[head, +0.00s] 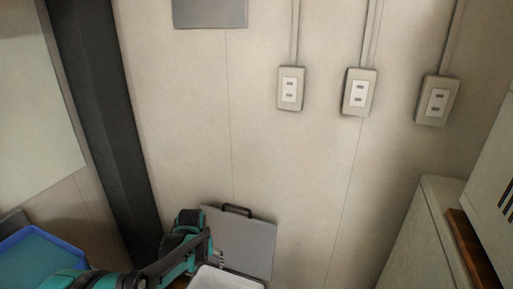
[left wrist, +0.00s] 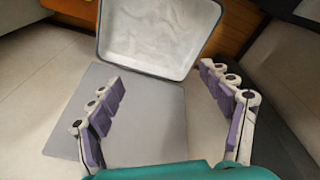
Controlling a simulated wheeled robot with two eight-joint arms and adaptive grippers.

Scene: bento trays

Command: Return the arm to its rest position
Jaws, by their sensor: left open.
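My left arm, teal and black, comes in at the bottom of the head view and bends up at the wrist. Its gripper fingers cannot be made out clearly there. In the left wrist view my left gripper (left wrist: 160,76) is open, its purple-padded fingers wide apart with nothing between them. A white tray (left wrist: 150,74) with rounded corners lies beyond the fingertips, apart from them. A white tray also shows at the bottom edge of the head view (head: 225,280), just right of my wrist. My right gripper is in neither view.
A grey board (head: 252,243) with a dark handle stands by the wall behind my wrist. A blue tray (head: 38,258) is at lower left. A dark post (head: 105,115) rises at left. A pale cabinet (head: 425,240) is at right.

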